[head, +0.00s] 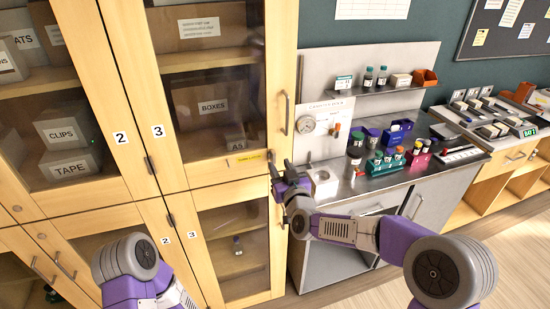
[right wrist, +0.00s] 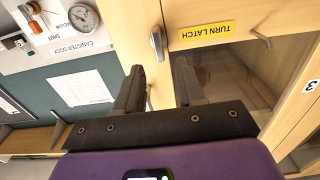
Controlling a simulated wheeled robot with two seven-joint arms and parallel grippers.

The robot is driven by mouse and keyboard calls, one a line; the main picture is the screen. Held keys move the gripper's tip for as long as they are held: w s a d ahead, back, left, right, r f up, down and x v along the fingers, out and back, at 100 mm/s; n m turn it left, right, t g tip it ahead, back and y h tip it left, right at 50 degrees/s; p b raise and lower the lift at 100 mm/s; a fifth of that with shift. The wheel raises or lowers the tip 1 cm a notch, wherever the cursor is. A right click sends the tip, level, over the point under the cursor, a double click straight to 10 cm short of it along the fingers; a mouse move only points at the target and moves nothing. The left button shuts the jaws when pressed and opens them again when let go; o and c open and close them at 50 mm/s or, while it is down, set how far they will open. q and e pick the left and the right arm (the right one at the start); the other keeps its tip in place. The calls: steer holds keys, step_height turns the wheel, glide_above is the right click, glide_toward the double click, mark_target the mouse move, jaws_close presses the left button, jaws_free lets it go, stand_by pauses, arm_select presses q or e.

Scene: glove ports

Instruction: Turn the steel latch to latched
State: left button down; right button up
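The steel latch (right wrist: 157,42) is a small grey lever on the wooden door frame. In the right wrist view it stands nearly upright in the picture, beside a yellow label (right wrist: 206,32) reading "TURN LATCH", which appears upside down. In the head view the latch (head: 270,157) is small, at the edge of cabinet door 3, just above my right gripper (head: 281,171). My right gripper (right wrist: 158,82) is open and empty; its two fingers point toward the latch, with a visible gap before it. My left arm shows at the lower left of the head view, but its gripper is out of view.
A vertical door handle (head: 286,113) is close above and right of the latch. A steel bench (head: 385,168) with vials, racks and a gauge (head: 306,124) stands to the right. Glass cabinet doors with boxes fill the left.

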mark_target(274, 157)
steer(key=shift+x, duration=2.7)
steer(key=shift+f, duration=0.1)
jaws_close()
